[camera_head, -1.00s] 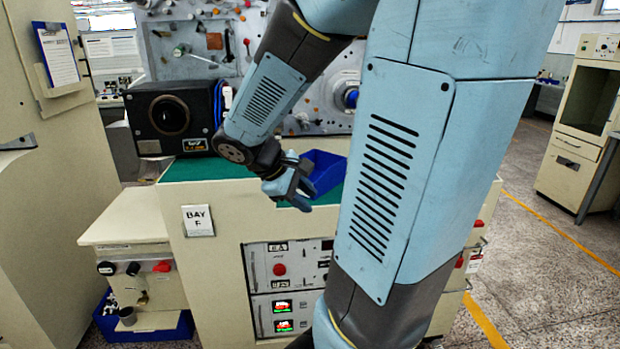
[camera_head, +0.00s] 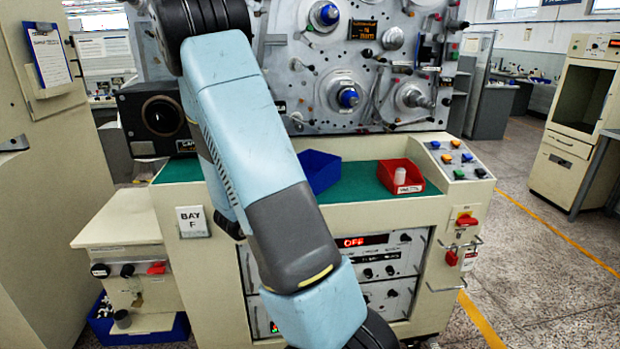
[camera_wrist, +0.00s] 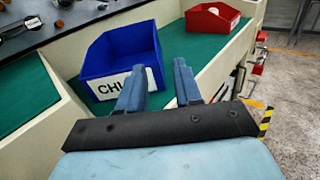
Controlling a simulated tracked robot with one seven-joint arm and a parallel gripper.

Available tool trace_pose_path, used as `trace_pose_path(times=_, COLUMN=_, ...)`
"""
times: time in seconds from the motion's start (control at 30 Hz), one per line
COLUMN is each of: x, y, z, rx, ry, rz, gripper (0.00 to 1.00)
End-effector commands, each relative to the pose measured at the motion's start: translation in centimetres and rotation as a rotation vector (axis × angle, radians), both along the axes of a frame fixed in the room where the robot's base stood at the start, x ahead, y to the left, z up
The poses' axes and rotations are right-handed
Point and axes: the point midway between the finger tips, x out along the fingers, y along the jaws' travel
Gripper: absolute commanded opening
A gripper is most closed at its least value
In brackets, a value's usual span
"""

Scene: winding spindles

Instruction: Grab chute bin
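The chute bin is a blue open-topped bin (camera_head: 318,171) on the green worktop of the bay, just right of my arm in the head view. In the wrist view the bin (camera_wrist: 105,86) shows at left centre with a white label reading "CHU", the rest of it covered by my left finger. My gripper (camera_wrist: 160,66) is open and empty, its two blue fingers apart. The left finger overlaps the bin's front right part in the picture; I cannot tell whether it touches. My gripper is hidden behind my arm in the head view.
A red bin (camera_head: 414,183) holding a white cylinder stands to the right on the worktop, also in the wrist view (camera_wrist: 212,20). A black box (camera_head: 158,121) stands at the left. A button panel (camera_head: 457,160) is at the right end. Green surface is bare between the bins.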

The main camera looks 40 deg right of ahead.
Motion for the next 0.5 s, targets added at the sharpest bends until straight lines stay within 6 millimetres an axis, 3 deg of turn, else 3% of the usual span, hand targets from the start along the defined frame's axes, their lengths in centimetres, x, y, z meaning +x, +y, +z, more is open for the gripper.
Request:
trace_pose_path(times=0.17, x=0.8, y=-0.5, z=-0.5, rx=-0.024, ry=0.029, rz=0.03, gripper=0.34)
trace_pose_path(times=0.5, x=2.0, y=-5.8, z=-0.5, rx=-0.024, ry=0.028, rz=0.029, gripper=0.34)
